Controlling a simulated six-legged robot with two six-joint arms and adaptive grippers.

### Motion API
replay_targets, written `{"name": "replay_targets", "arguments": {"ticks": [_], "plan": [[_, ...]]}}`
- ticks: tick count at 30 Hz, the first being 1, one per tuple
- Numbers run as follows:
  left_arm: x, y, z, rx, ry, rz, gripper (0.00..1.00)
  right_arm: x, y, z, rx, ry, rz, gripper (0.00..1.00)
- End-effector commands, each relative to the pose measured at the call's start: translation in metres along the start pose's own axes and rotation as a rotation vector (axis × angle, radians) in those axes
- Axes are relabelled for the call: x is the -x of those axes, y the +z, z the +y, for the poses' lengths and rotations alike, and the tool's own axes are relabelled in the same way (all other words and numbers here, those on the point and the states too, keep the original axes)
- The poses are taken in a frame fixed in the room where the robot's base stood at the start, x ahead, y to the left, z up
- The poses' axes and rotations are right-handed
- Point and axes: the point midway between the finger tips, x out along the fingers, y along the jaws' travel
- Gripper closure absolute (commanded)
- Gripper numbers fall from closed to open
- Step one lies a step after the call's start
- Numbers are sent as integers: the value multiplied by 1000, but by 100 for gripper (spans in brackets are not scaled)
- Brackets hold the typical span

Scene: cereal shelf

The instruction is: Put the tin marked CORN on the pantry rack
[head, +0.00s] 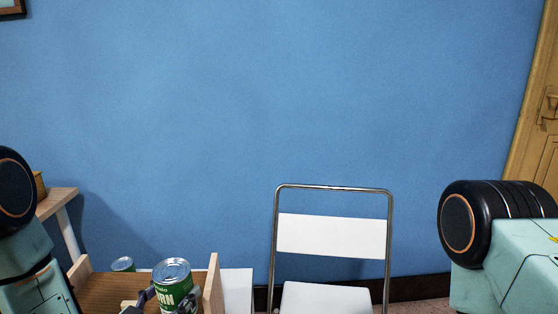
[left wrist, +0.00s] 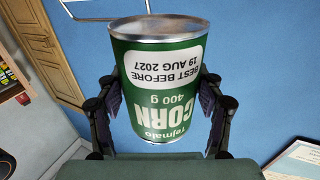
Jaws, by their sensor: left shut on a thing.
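The green CORN tin (head: 173,283) with a silver lid is upright in the head view. My left gripper (head: 160,301) is shut on it, low in the picture. In the left wrist view the tin (left wrist: 158,85) sits between the two fingers of my left gripper (left wrist: 160,100), its lettering upside down in that picture. A wooden rack (head: 213,285) with raised side boards lies behind and around the tin in the head view; its lower part is cut off. I cannot tell whether the tin touches it. My right gripper is out of view.
A white folding chair (head: 332,237) stands right of the rack. A wooden shelf or table (head: 60,200) is at the far left. A blue wall (head: 300,100) closes the back.

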Motion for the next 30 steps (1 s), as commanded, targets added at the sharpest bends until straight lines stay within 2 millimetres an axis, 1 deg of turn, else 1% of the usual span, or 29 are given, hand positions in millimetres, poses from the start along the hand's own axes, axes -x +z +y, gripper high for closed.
{"name": "replay_targets", "arguments": {"ticks": [1,3,6,9,12,17,30], "plan": [[17,-2,15,7,39,-2,85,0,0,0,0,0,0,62],[38,-7,36,7,93,0,85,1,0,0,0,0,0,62],[62,-16,58,6,142,2,85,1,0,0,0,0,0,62],[79,-23,72,3,168,3,85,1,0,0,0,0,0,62],[90,-26,76,1,166,3,85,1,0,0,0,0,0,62],[91,-26,70,-3,147,4,85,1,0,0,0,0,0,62],[90,-25,71,-3,151,3,85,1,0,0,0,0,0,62]]}}
